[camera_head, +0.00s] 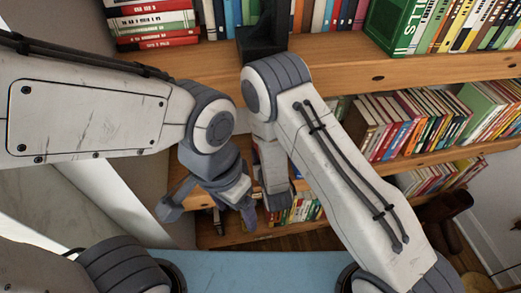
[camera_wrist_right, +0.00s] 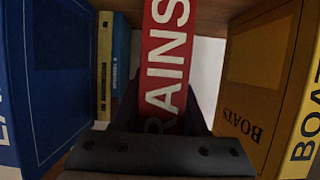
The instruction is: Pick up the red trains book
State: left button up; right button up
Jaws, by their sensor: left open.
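The red trains book (camera_wrist_right: 166,55) shows in the right wrist view, upright in the picture, with white letters reading "RAINS" along it. My right gripper (camera_wrist_right: 162,110) has a dark finger on each side of this book, close to its edges. I cannot tell whether the fingers press on it. In the head view the right gripper is hidden beyond my right forearm. My left gripper (camera_head: 210,207) hangs open and empty in front of the lower shelves, apart from any book. I cannot make out the trains book in the head view.
A blue book (camera_wrist_right: 50,80) stands left of the right gripper and a yellow boats book (camera_wrist_right: 262,80) stands right. The wooden shelf (camera_head: 345,75) spans the head view, with many books (camera_head: 405,125) below it. A green book (camera_head: 395,25) stands above. My two arms are close together.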

grip_shut()
jog(key=shift+w+r, duration=0.1)
jog(key=shift+r, duration=0.05)
dwell(0.9)
